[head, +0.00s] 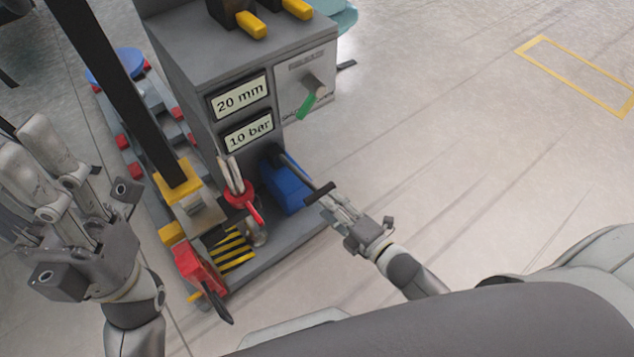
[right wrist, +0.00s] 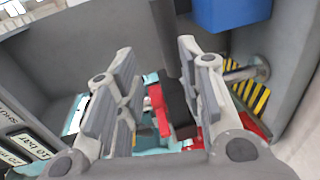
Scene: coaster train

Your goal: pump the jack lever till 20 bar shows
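The jack lever (head: 300,172) is a dark rod with a black crossbar handle, sticking out beside a blue block (head: 286,187) on the grey machine. My right gripper (head: 337,205) is at the handle end. In the right wrist view its fingers (right wrist: 160,98) stand apart, with the black handle (right wrist: 176,104) between them, closer to the right finger; I see no clear grip on it. The pressure display (head: 249,133) reads 10 bar; the display above it (head: 240,97) reads 20 mm. My left gripper (head: 38,150) is at the left, empty, its fingers apart.
A red-handled lever (head: 240,196), a yellow-black striped plate (head: 232,250) and a red block (head: 200,268) stand near the lever. A track with red blocks runs behind. Floor to the right is clear.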

